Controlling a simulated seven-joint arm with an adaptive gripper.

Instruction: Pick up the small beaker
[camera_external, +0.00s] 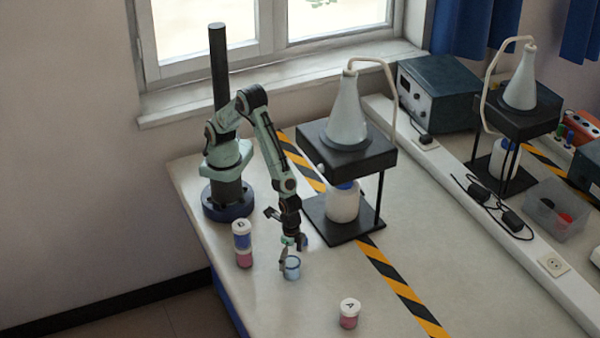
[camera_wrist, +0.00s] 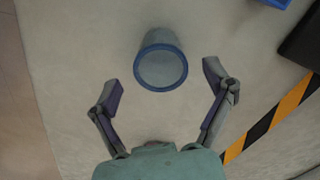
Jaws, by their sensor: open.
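The small beaker (camera_external: 291,268) is a clear, blue-rimmed cup standing upright on the bench. In the wrist view the beaker (camera_wrist: 161,66) sits at the upper middle, seen from above, and looks empty. My gripper (camera_external: 293,250) is just above and beside it in the external view. In the wrist view my gripper (camera_wrist: 162,80) is open, with one finger to the left and one to the right of the beaker. Both fingertips are apart from its wall, and nothing is held.
Two stacked jars (camera_external: 243,244) stand left of the beaker, and a pink jar with a white lid (camera_external: 349,314) stands front right. A black stand (camera_external: 345,150) bearing a flask is behind right. Striped tape (camera_external: 395,282) crosses the bench. The front is mostly clear.

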